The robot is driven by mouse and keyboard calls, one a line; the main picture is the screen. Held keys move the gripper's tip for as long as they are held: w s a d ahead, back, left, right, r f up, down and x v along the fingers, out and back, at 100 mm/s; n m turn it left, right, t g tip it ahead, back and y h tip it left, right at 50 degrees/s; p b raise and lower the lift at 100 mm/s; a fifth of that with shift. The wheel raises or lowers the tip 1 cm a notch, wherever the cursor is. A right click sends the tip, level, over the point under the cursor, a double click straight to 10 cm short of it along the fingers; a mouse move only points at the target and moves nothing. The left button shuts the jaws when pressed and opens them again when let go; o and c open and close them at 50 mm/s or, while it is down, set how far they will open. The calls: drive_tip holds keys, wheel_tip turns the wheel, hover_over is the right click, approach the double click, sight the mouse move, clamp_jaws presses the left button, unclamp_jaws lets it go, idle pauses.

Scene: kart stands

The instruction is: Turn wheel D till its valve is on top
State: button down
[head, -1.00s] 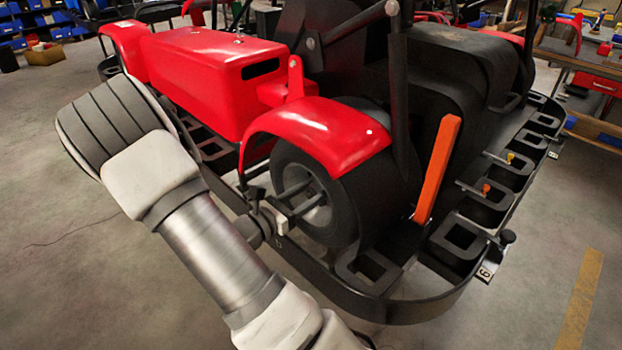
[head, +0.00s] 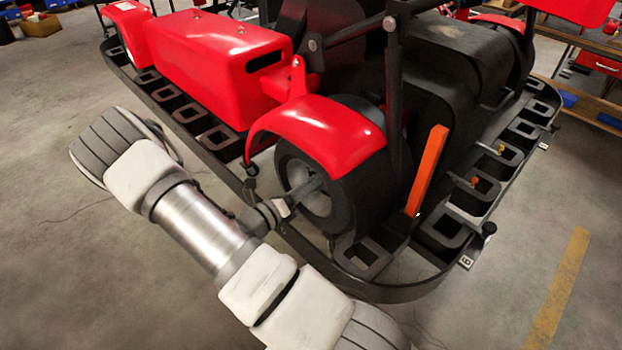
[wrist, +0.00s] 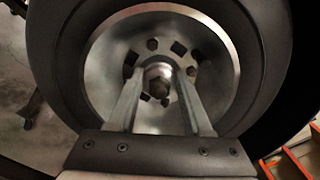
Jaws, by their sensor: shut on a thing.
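A black-tyred wheel with a grey metal rim (head: 318,207) sits under the red front fender of the kart; I take it as wheel D, but no letter on it is readable. In the wrist view its rim (wrist: 225,50) fills the middle, with a hub nut (wrist: 159,88) and several dark holes around it. My gripper (wrist: 161,78) reaches into the rim, one finger on each side of the hub, and is shut on it. My gripper also shows in the head view (head: 303,191). I cannot make out the valve in either view.
The red fender (head: 320,130) arches close over the tyre. A black bumper frame (head: 390,292) runs below and around the kart. The grey floor (head: 60,240) is open at the left.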

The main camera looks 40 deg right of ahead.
drive_tip(key=shift+f, duration=0.1)
idle(0.5)
drive_tip(key=c, duration=0.7)
unclamp_jaws()
drive_tip(key=shift+o, duration=0.2)
drive_tip(key=s+a, duration=0.1)
drive_tip(key=a, duration=1.6)
drive_tip(key=shift+s+a, duration=0.2)
drive_tip(key=shift+a, duration=0.05)
